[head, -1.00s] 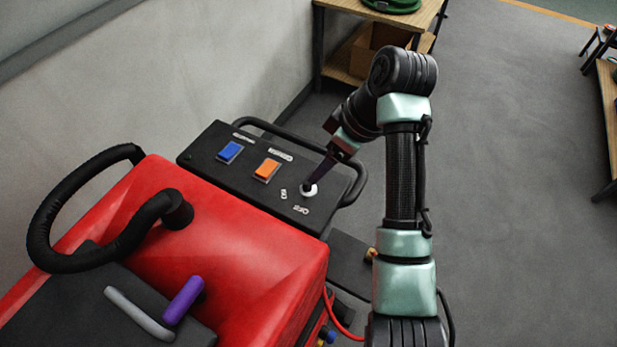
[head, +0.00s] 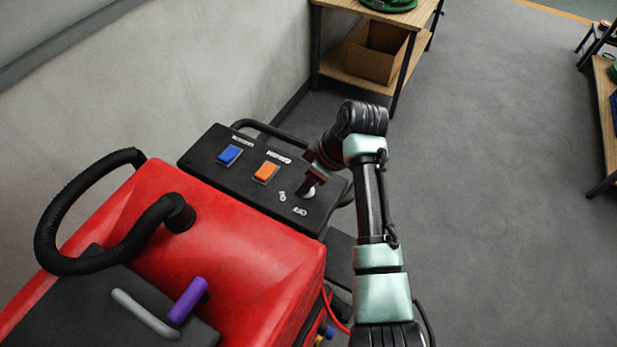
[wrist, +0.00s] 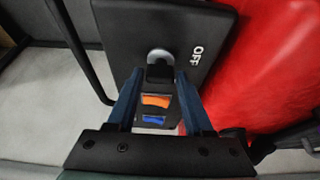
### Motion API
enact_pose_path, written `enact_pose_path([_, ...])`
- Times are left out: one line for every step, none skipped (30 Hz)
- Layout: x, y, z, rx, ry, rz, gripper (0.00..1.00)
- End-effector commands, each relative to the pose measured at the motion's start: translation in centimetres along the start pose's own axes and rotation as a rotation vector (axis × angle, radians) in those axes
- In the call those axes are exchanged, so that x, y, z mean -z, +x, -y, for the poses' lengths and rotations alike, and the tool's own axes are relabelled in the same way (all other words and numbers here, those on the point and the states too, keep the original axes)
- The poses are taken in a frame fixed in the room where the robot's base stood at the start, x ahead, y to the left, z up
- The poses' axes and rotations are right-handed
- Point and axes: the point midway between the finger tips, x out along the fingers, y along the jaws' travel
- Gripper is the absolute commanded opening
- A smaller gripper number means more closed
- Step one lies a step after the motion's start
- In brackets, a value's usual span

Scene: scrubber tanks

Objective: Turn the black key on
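The black key (wrist: 160,73) sits in a pale round lock (wrist: 159,55) on the black control panel (wrist: 115,30) in the wrist view. White "OFF" lettering is beside it. My gripper (wrist: 160,76) has its two blue fingers on either side of the key, open, with what looks like a small gap at each side. In the head view my gripper (head: 313,180) is right over the lock (head: 308,192) at the panel's right end. It hides most of the key there, so its turn angle is hard to tell.
A blue switch (head: 229,154) and an orange switch (head: 266,172) are on the same panel. A black handle bar (head: 270,129) runs along its far edge. The red machine body (head: 240,235) is in front.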

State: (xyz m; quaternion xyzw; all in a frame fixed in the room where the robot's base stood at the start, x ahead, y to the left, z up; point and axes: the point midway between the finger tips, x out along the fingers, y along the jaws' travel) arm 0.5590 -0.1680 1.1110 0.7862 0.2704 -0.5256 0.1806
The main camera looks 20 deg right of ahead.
Motion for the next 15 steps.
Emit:
enact_pose_path([0.01,-0.02,-0.01,0.0,0.0,0.0,0.41])
enact_pose_path([0.01,-0.02,-0.01,0.0,0.0,0.0,0.35])
enact_pose_path([0.01,-0.03,-0.01,0.0,0.0,0.0,0.28])
enact_pose_path([0.01,-0.03,-0.01,0.0,0.0,0.0,0.23])
enact_pose_path([0.01,-0.03,-0.01,0.0,0.0,0.0,0.17])
enact_pose_path([0.01,-0.04,-0.01,0.0,0.0,0.0,0.1])
enact_pose_path([0.01,-0.04,-0.01,0.0,0.0,0.0,0.05])
enact_pose_path([0.01,-0.04,-0.01,0.0,0.0,0.0,0.0])
enact_pose_path([0.01,-0.05,-0.01,0.0,0.0,0.0,0.0])
enact_pose_path([0.01,-0.05,-0.01,0.0,0.0,0.0,0.0])
enact_pose_path([0.02,-0.05,-0.01,0.0,0.0,0.0,0.0])
enact_pose_path([0.02,-0.06,-0.01,0.0,0.001,0.0,0.0])
enact_pose_path([0.02,-0.07,0.0,-0.001,0.003,0.0,0.0])
enact_pose_path([0.03,-0.07,0.01,-0.002,0.005,0.0,0.0])
enact_pose_path([0.03,-0.08,0.02,-0.004,0.009,0.0,0.0])
